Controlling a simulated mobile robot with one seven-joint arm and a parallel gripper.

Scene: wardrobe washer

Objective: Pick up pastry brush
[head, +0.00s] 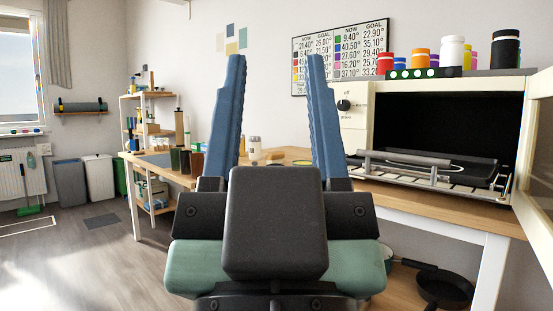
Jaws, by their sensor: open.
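My gripper (277,60) is in the middle of the head view, its two blue fingers pointing up and spread wide. It is open, with nothing between the fingers. I cannot make out a pastry brush for certain. A small tan item (275,155) lies on the wooden table behind the gripper, seen between the fingers, too small to identify. A pale jar (254,148) stands just left of it, and a flat yellow-green item (302,162) lies to its right. My gripper hides part of the tabletop.
An oven (355,126) stands at the right, its door (541,145) open and a tray (420,168) inside. Several bottles, including a white one (453,52), stand on top. Dark containers (186,161) stand on the table's left. A black pan (445,288) sits below.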

